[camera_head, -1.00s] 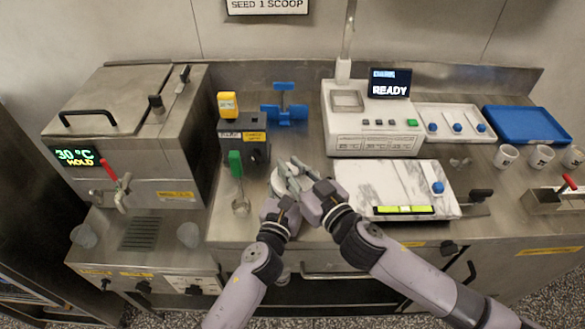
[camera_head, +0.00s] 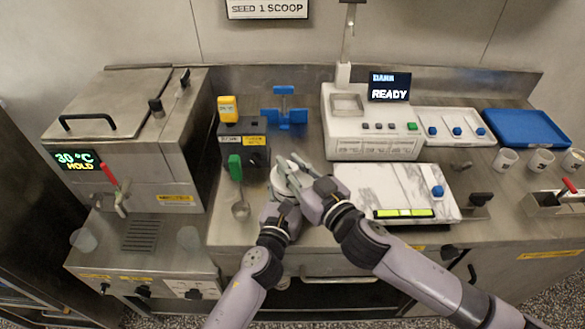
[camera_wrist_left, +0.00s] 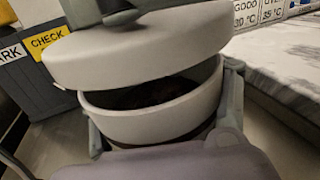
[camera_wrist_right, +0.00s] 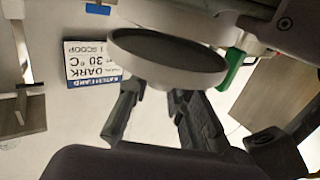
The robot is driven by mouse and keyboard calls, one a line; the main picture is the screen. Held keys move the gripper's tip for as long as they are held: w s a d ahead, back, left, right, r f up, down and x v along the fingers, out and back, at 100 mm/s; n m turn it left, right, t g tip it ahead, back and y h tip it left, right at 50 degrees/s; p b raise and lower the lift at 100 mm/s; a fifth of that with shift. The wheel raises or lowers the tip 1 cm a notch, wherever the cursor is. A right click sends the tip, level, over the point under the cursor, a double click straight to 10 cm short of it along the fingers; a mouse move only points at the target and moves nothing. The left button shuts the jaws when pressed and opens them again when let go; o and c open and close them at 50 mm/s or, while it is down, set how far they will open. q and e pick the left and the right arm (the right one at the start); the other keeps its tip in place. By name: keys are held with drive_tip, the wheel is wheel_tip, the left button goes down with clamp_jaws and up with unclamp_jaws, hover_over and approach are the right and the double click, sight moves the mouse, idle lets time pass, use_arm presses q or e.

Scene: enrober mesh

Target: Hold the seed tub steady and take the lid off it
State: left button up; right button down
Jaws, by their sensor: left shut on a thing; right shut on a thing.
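The seed tub (camera_wrist_left: 150,115) is a pale round tub with dark contents, seen in the left wrist view. My left gripper (camera_head: 279,197) has its fingers on opposite sides of the tub. The pale round lid (camera_wrist_left: 140,50) is raised and tilted above the rim, with a dark gap between them. The lid also shows in the right wrist view (camera_wrist_right: 167,62), in front of the fingers. My right gripper (camera_head: 298,174) is shut on the lid from above; its exact contact is hard to see. In the head view the grippers hide most of the tub.
A green-handled scoop (camera_head: 237,171) is left of the grippers, by a dark box (camera_head: 232,143). A marble slab (camera_head: 385,183) lies close on the right. A machine with a READY display (camera_head: 390,87) stands behind it. A blue stand (camera_head: 284,112) is at the back.

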drive_tip(key=shift+r, duration=0.1)
drive_tip(key=shift+r, duration=2)
use_arm(q)
drive_tip(key=o, duration=1.8)
drive_tip(key=shift+o, duration=0.2)
